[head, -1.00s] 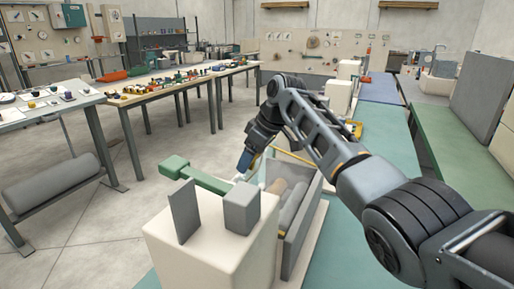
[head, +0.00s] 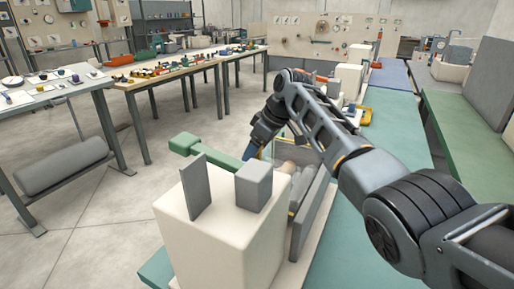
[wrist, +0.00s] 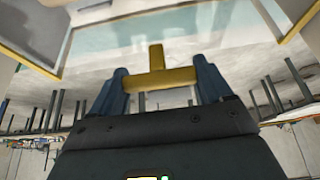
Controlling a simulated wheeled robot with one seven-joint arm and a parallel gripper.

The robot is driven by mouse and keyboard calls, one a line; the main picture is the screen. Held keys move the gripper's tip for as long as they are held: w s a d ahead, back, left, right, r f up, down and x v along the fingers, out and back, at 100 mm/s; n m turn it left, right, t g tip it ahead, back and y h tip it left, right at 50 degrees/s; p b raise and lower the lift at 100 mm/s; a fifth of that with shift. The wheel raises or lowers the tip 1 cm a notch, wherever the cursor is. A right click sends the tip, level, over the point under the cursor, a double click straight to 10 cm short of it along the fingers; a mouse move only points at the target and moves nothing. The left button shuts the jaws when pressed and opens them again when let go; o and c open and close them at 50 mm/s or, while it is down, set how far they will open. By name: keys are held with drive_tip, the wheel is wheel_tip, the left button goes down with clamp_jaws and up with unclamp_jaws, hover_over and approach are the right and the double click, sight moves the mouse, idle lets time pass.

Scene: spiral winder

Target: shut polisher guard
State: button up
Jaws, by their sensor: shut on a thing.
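My gripper (head: 249,153) is at the far left side of the polisher, low beyond its pale housing (head: 220,225). In the wrist view, my two blue fingers (wrist: 160,82) are shut on a yellow T-shaped handle (wrist: 157,77). The handle lies against the clear guard pane (wrist: 100,48), which has a yellowish frame edge. In the head view, the guard is mostly hidden behind the housing and my arm. Rounded tan and grey parts (head: 303,183) show in the open trough beside a grey side wall (head: 314,212).
A green arm-like bar (head: 205,152) sticks out left of the housing. Grey upright blocks (head: 254,186) stand on top. A teal bench surface (head: 355,235) lies to the right. Work tables (head: 175,75) with small items stand at the back left, with open floor between.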

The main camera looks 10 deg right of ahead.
drive_tip(key=o, duration=1.4)
drive_tip(key=shift+f, duration=0.5)
drive_tip(key=shift+r, duration=0.1)
drive_tip(key=shift+r, duration=0.2)
drive_tip(key=v, duration=0.7)
drive_tip(key=shift+d+r+b, duration=0.1)
drive_tip(key=shift+r+b, duration=0.1)
drive_tip(key=shift+b, duration=0.1)
